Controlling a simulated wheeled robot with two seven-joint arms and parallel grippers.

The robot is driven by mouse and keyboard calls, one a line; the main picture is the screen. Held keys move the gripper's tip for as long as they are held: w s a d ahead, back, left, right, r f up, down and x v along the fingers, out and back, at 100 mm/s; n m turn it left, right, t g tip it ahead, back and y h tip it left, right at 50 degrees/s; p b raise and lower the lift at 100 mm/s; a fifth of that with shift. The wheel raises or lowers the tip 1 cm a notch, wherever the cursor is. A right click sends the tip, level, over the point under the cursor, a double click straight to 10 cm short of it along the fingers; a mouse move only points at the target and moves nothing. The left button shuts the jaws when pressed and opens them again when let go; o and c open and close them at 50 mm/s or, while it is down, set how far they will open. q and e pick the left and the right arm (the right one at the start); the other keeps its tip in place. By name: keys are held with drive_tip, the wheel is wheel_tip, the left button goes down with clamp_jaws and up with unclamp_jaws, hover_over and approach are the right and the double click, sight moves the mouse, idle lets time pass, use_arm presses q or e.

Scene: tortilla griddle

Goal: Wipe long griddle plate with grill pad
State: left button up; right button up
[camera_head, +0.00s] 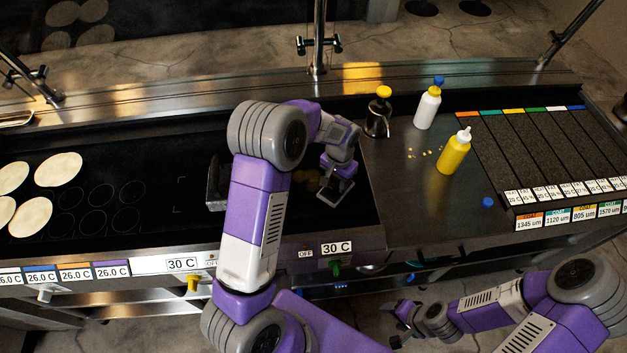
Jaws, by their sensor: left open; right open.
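The long griddle plate (150,222) is the dark surface along the left and middle of the counter. Pale round tortillas lie at its left end, beside several printed circle outlines. A dark upright block (215,188), which looks like the grill pad, stands on the plate just left of my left arm; the arm may hide part of it. My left gripper (335,188) is open over the right part of the plate, to the right of that block and apart from it. My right gripper (399,324) is open and empty in front of the counter, below its front edge.
A white bottle (427,108), a yellow bottle (454,152) and a yellow-topped dispenser (378,115) stand on the steel counter (400,200) to the right. A dark striped board (540,150) is further right. Metal posts rise at the back.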

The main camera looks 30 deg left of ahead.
use_arm(q)
drive_tip(key=shift+f, duration=0.3)
clamp_jaws()
drive_tip(key=shift+r+p, duration=1.75)
drive_tip(key=shift+r, duration=0.9)
drive_tip(key=shift+f, duration=0.1)
